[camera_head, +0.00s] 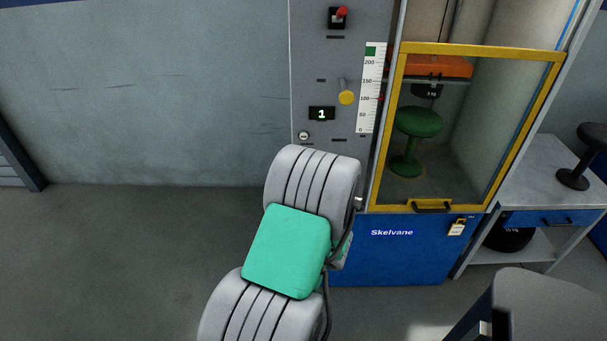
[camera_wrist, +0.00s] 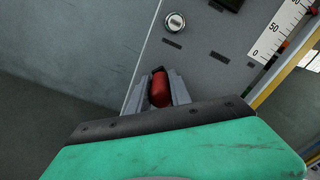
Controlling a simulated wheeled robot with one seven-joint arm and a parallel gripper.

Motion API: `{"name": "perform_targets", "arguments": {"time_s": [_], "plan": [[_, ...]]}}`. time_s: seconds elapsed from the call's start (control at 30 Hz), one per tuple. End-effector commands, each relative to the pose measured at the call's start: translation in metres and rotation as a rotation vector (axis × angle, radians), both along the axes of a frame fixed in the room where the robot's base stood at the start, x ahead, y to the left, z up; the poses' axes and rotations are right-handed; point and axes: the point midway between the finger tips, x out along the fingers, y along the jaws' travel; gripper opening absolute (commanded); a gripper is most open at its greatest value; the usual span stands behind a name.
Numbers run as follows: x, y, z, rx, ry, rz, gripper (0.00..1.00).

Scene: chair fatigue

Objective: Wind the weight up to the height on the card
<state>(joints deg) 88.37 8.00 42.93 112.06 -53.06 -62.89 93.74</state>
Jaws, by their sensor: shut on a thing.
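My gripper (camera_wrist: 160,92) is shut on a red handle (camera_wrist: 160,88) in front of the grey panel's lower part. In the head view my arm hides both. A crank with a yellow knob (camera_head: 346,97) sits higher on the panel, with the knob hanging low. Beside it is a white height scale (camera_head: 368,95) marked up to 200 with a green patch on top. A small red mark (camera_head: 381,97) shows near 100. Behind the yellow-framed window, a dark labelled weight (camera_head: 427,90) hangs under an orange block (camera_head: 440,66), above a green stool (camera_head: 415,123). I cannot make out a height card.
A red-tipped switch (camera_head: 338,14) is at the panel's top. A display (camera_head: 321,114) reads 1, above a round lock (camera_head: 304,135). A padlock (camera_head: 457,228) hangs on the blue base. A side table (camera_head: 550,165) holds a black stool (camera_head: 585,160). Floor at left is clear.

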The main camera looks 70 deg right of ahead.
Motion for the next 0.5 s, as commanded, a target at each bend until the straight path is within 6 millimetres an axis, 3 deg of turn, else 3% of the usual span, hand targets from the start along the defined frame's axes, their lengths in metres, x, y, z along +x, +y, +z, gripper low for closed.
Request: {"name": "perform_targets", "arguments": {"time_s": [0.03, 0.43, 0.47, 0.5], "plan": [[-0.0030, -0.0037, 0.0068, -0.012, -0.005, -0.008, 0.00], [-0.0035, -0.0040, 0.0068, -0.011, -0.008, -0.009, 0.00], [-0.0035, -0.0040, 0.0068, -0.012, -0.008, -0.009, 0.26], [-0.0034, -0.0039, 0.0067, -0.011, -0.008, -0.009, 0.29]]}}
